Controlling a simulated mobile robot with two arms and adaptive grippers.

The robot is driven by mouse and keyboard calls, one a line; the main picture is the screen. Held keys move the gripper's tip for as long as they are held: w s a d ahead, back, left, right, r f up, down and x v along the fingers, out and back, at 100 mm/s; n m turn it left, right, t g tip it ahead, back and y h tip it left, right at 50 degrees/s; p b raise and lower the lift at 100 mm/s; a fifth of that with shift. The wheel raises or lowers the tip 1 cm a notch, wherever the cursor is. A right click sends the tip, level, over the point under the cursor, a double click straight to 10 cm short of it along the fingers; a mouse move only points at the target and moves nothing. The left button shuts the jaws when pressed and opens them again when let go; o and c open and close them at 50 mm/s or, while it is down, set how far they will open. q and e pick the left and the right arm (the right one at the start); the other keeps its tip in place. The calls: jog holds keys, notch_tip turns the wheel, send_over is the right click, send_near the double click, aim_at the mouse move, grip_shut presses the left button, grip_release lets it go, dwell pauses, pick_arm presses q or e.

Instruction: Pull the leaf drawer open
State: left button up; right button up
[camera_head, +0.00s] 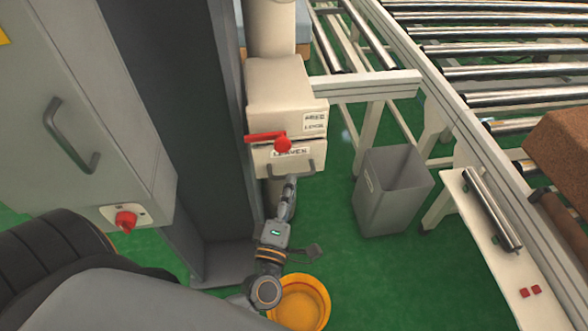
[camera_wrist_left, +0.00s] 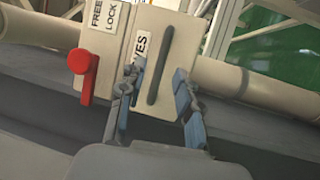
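The leaf drawer (camera_head: 262,157) is a pale front with a "LEAVES" label and a dark bar handle (camera_head: 293,170), low on a cream box (camera_head: 285,88). It looks shut. In the left wrist view the drawer front (camera_wrist_left: 187,60) and handle (camera_wrist_left: 160,65) are close ahead. My left gripper (camera_head: 290,183) is just below the handle in the head view. In the wrist view its fingers (camera_wrist_left: 157,72) are spread, one on each side of the handle, with no visible grip; the depth gap is unclear. My right gripper is in neither view.
A red lever (camera_head: 265,137) sits just above the drawer front, near "FREE" and "LOCK" labels (camera_head: 314,122). A grey bin (camera_head: 395,195) stands to the right, a yellow bucket (camera_head: 300,303) below. A roller conveyor (camera_head: 490,70) is at right. A grey cabinet (camera_head: 90,110) is at left.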

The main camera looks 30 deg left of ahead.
pick_arm(q)
jog(key=shift+p+x, duration=0.35)
jog(key=shift+x, duration=1.55)
grip_shut()
